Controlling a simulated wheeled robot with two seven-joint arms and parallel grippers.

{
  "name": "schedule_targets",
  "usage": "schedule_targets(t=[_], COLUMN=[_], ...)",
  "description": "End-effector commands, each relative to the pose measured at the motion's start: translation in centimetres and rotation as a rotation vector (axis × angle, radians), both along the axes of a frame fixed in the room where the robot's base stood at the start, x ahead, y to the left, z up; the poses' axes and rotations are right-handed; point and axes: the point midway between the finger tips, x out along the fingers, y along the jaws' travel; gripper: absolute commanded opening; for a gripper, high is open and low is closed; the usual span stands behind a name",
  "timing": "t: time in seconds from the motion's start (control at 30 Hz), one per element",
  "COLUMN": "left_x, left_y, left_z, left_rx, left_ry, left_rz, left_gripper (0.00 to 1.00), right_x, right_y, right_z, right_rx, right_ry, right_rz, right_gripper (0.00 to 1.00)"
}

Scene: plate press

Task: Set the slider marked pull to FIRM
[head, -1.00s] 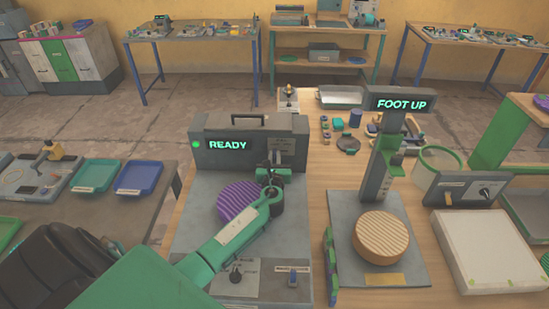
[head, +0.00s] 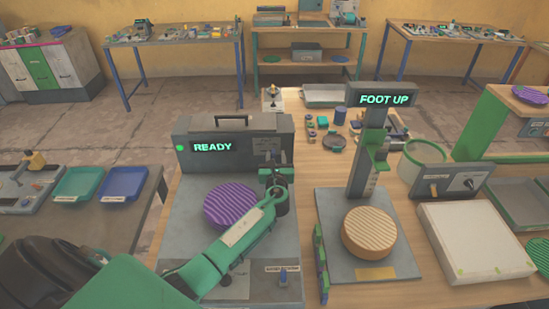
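A grey machine with a lit READY display (head: 212,147) stands left of centre. A small panel with fine print (head: 264,144) is at the right of its front face. The print is too small to read, so I cannot tell whether the slider marked pull is there. My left gripper (head: 276,158) is in front of this panel, its dark fingers pointing up at it. The fingers are small and partly merge with the panel behind, so I cannot tell whether they hold anything. My green forearm covers part of the machine's base plate (head: 185,240). My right gripper is out of view.
A ridged purple disc (head: 228,204) lies on the base plate beside my forearm. To the right stands a press with a FOOT UP display (head: 384,99) and a ridged tan disc (head: 368,232). Further right are a control box (head: 449,181) and a white slab (head: 475,240).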

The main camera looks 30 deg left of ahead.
Motion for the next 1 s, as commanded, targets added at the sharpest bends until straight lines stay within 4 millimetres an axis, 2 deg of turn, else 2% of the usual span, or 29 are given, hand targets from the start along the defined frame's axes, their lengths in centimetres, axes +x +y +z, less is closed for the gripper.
schedule_targets(t=[0.17, 0.33, 0.8, 1.0], left_x=[-0.2, -1.5, -9.6, -11.4], left_y=[0.0, -0.9, -6.0, -7.1], left_z=[-0.1, -0.3, -0.3, -0.1], left_rx=[0.001, 0.000, -0.002, 0.001], left_ry=[0.001, 0.001, 0.001, 0.001], left_rz=[0.001, -0.001, -0.001, 0.000], left_gripper=[0.35, 0.35, 0.35, 0.35], right_x=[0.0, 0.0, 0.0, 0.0], right_y=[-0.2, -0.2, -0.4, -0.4], right_z=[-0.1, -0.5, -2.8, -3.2], right_rx=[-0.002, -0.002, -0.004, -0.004], right_ry=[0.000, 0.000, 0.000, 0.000], right_rz=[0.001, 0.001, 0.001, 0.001], right_gripper=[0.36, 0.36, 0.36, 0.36])
